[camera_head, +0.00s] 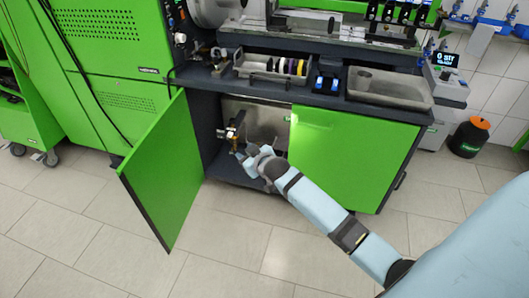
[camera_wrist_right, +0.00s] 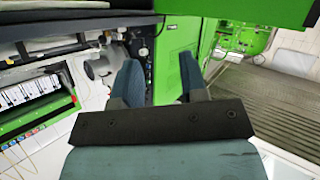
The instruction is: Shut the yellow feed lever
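The open cabinet bay under the bench holds a small dark and brass-yellow fitting (camera_head: 234,144). It is too small to tell which part is the yellow feed lever or how it is turned. My right gripper (camera_head: 243,154) reaches into this bay from the lower right, close beside the fitting; I cannot tell whether they touch. In the right wrist view its two blue fingers (camera_wrist_right: 160,78) stand apart with nothing seen held between them. The lever cannot be made out in that view. My left gripper is not in view.
An open green door (camera_head: 165,170) stands out on the left of the bay. A shut green door (camera_head: 345,155) covers the right side. The bench top (camera_head: 215,78) with trays is above. Tiled floor (camera_head: 225,245) in front is clear. A dark canister (camera_head: 469,137) stands far right.

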